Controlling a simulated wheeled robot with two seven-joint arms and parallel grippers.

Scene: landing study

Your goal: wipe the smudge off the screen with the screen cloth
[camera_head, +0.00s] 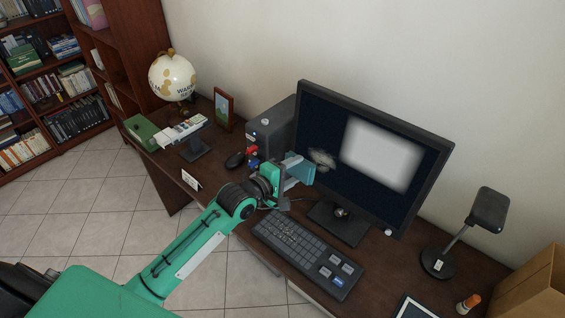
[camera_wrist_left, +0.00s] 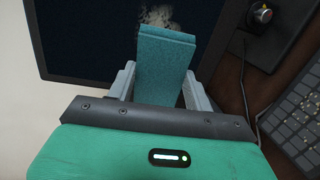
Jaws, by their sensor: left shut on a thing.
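The monitor screen (camera_head: 328,134) stands on the desk, dark with a bright white rectangle. A pale grey smudge (camera_head: 322,158) is on its left part; it also shows at the top of the left wrist view (camera_wrist_left: 158,16). My left gripper (camera_head: 291,171) is shut on the teal screen cloth (camera_head: 304,174), just left of the smudge. In the left wrist view the cloth (camera_wrist_left: 164,60) stands up between the fingers (camera_wrist_left: 160,85), its far edge just below the smudge. I cannot tell whether it touches the screen. My right gripper is not in view.
The keyboard (camera_head: 304,252) lies in front of the monitor, and a knob (camera_head: 341,212) sits by its stand. A grey box (camera_head: 272,131) is behind the cloth. A lamp (camera_head: 460,235) and cardboard box (camera_head: 535,290) stand right; a globe (camera_head: 172,77) and picture frame (camera_head: 223,110) stand left.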

